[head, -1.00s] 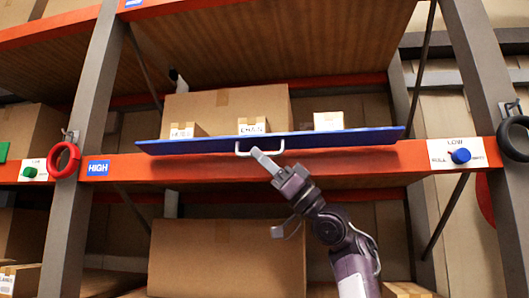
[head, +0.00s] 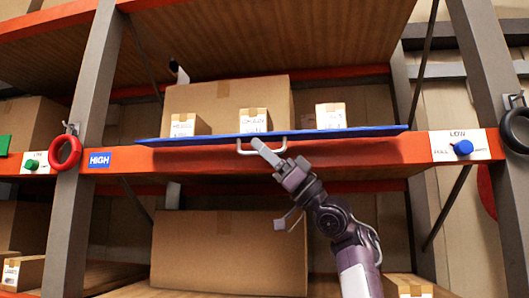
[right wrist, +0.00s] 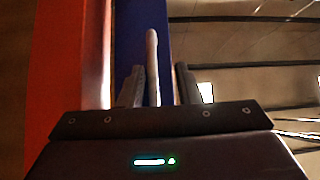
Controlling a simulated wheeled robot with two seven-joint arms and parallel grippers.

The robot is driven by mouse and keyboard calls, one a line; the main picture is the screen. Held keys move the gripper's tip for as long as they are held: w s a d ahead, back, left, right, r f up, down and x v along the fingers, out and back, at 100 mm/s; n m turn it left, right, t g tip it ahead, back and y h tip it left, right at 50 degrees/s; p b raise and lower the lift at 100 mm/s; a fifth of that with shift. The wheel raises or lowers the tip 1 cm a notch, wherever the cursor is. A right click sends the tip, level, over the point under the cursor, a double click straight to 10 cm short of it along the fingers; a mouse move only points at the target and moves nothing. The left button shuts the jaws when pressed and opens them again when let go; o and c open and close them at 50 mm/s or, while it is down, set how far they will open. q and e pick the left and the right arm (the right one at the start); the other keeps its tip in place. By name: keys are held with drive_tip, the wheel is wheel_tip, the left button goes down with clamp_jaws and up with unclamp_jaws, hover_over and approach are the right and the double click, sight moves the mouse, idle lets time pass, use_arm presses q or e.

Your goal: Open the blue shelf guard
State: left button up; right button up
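The blue shelf guard (head: 350,132) is a long blue panel along the front of the middle shelf. It shows as a thin, nearly edge-on strip, with small labelled boxes visible above it. Its pale handle (head: 283,149) sticks out at the middle of its front edge. My right gripper (head: 260,147) reaches up from below and is at the handle. In the right wrist view, the handle bar (right wrist: 153,65) stands between the two parted fingers (right wrist: 160,85), close to the left finger, with a gap on the right. The blue guard (right wrist: 129,35) is behind it. My left gripper is out of view.
An orange shelf beam (head: 380,152) runs below the guard. Grey posts (head: 90,105) stand on both sides. A red ring (head: 65,153) hangs at left, a black ring (head: 515,130) at right.

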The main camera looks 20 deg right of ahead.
drive_tip(key=b+v, duration=0.3)
drive_tip(key=v, duration=0.4)
drive_tip(key=shift+d+f, duration=0.25)
drive_tip(key=shift+f, duration=0.05)
drive_tip(key=shift+f, duration=0.1)
